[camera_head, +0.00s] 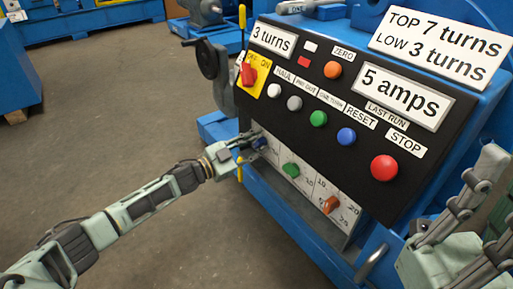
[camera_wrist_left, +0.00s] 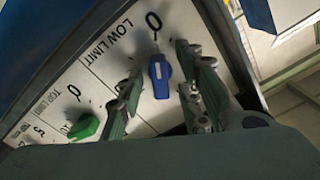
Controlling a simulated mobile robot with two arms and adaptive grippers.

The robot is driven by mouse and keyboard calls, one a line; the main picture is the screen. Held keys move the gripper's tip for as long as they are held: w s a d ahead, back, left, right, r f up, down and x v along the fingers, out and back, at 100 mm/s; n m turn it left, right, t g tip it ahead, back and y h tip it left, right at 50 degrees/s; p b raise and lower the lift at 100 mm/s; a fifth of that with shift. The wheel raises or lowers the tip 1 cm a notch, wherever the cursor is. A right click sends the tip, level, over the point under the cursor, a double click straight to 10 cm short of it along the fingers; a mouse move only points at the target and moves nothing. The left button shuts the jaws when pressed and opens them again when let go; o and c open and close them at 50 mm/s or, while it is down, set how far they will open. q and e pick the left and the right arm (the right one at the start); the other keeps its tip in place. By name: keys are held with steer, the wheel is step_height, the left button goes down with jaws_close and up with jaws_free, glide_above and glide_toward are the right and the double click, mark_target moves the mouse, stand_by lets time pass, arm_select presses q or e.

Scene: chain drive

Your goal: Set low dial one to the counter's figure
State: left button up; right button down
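The blue dial (camera_wrist_left: 160,80) sits on a white panel marked LOW LIMIT, near a 0. In the head view this dial (camera_head: 260,142) is partly covered by my left gripper (camera_head: 235,155). In the left wrist view the left gripper's fingers (camera_wrist_left: 160,98) are apart, one on each side of the dial. Contact with it cannot be told. The counter display (camera_head: 272,40) reads "3 turns". A placard (camera_head: 441,47) reads "TOP 7 turns, LOW 3 turns". My right gripper (camera_head: 470,215) is at the lower right, partly cut off; its opening is unclear.
A green dial (camera_head: 291,170), also in the wrist view (camera_wrist_left: 83,128), and an orange dial (camera_head: 330,204) share the lower panel. Above are coloured buttons, including a red STOP button (camera_head: 384,168), and a red switch (camera_head: 249,73). Open floor (camera_head: 120,110) lies left.

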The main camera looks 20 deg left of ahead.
arm_select(q)
steer(key=shift+w+d, duration=0.15)
steer(key=shift+c, duration=0.2)
jaws_close()
steer(key=shift+m, duration=0.3)
